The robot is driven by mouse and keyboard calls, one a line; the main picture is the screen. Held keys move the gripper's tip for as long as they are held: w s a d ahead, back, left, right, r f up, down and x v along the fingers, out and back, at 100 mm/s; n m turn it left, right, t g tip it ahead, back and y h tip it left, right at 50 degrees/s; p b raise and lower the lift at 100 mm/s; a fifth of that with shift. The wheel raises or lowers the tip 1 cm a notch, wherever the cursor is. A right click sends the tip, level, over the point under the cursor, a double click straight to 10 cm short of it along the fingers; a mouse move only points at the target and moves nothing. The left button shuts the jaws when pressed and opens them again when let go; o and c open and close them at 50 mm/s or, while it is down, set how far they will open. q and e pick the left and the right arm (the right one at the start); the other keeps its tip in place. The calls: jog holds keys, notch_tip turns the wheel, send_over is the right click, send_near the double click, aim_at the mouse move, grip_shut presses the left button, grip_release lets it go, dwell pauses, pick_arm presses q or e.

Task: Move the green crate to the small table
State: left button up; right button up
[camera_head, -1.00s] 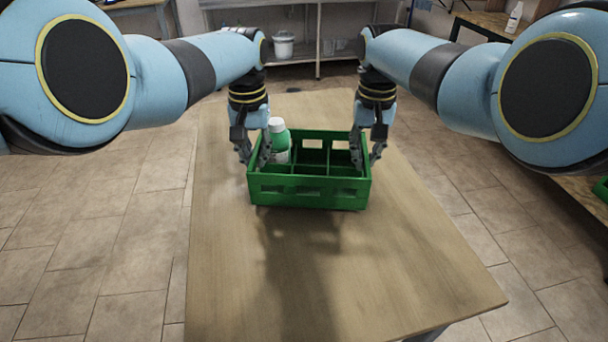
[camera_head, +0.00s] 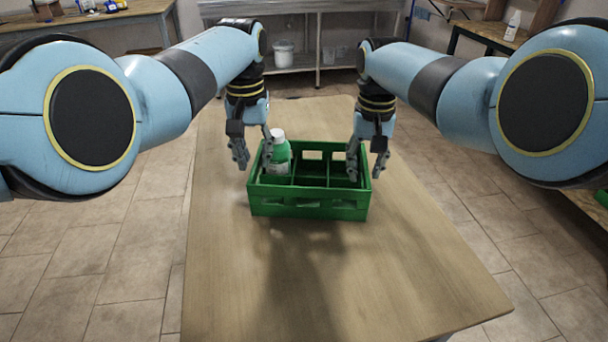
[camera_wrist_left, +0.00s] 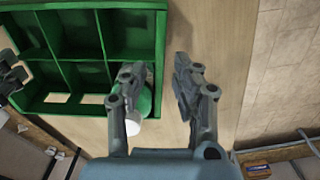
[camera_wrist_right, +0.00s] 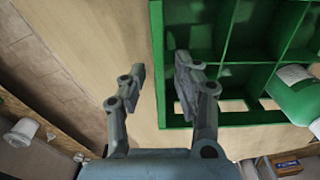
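The green crate (camera_head: 308,198) is upright on the wooden table (camera_head: 290,280) in front of me. It has several compartments. A green bottle with a white cap (camera_head: 279,152) stands in its far left compartment; the other compartments I can see look empty. My left gripper (camera_head: 253,158) is at the crate's left wall, fingers spread on either side of its rim (camera_wrist_left: 161,40). My right gripper (camera_head: 365,172) is at the right wall, with fingers spread on either side of that rim (camera_wrist_right: 157,50). Both grippers are open; I cannot tell if the fingers touch the crate.
The table is clear in front of the crate and to its right. A metal shelf with a white bucket (camera_head: 284,53) stands behind. Another table (camera_head: 90,20) with bottles is at the back left, and a bench (camera_head: 490,35) is at the back right.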

jog(key=shift+r, duration=0.1)
pick_arm(q)
notch_tip(320, 180, up, 9)
pick_arm(e)
notch_tip(320, 180, up, 12)
dwell(0.4)
pick_arm(q)
jog(key=shift+f, duration=0.15)
